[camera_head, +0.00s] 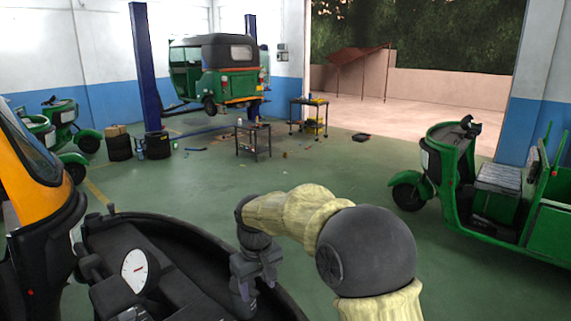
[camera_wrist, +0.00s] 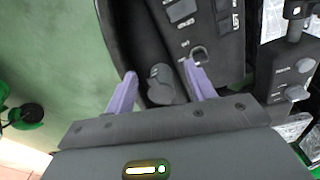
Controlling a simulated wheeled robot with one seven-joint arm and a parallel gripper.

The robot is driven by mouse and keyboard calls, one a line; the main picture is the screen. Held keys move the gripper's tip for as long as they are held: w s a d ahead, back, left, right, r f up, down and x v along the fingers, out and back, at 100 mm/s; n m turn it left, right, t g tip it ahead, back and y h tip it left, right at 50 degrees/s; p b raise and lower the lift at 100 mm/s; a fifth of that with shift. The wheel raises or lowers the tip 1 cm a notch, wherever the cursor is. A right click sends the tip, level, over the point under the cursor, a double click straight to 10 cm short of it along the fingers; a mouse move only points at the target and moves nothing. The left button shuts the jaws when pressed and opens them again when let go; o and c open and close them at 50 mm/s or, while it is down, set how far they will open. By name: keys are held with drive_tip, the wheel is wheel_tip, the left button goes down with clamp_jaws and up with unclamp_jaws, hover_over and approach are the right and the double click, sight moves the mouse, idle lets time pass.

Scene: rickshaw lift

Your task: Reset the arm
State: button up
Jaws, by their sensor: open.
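My gripper (camera_head: 247,290) hangs at the end of my bent arm, in the lower middle of the head view. It is over or beside the right rim of a black dashboard-like body. In the wrist view my gripper (camera_wrist: 160,70) shows two purple fingers spread apart. A dark grey knob-like part (camera_wrist: 160,85) shows between them, beyond or at the fingertips. I cannot tell whether they touch it. No grip on anything is visible.
The black body (camera_head: 190,285) has a white round gauge (camera_head: 139,269); switches (camera_wrist: 199,53) show on it up close. An orange-yellow rickshaw part (camera_head: 40,205) is at left. A green rickshaw (camera_head: 430,165) stands at right, another is lifted (camera_head: 215,65) behind. Open green floor (camera_head: 330,175) lies between.

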drive_tip(key=s+d+f+m+t, duration=0.1)
drive_tip(key=s+d+f+m, duration=0.2)
drive_tip(key=s+d, duration=0.6)
drive_tip(key=s+d+f+m, duration=0.3)
drive_tip(key=s+d, duration=0.6)
drive_tip(key=d, duration=0.4)
drive_tip(key=shift+s+f+m+t, duration=0.3)
drive_tip(key=shift+m+t, duration=0.1)
drive_tip(key=shift+m, duration=0.3)
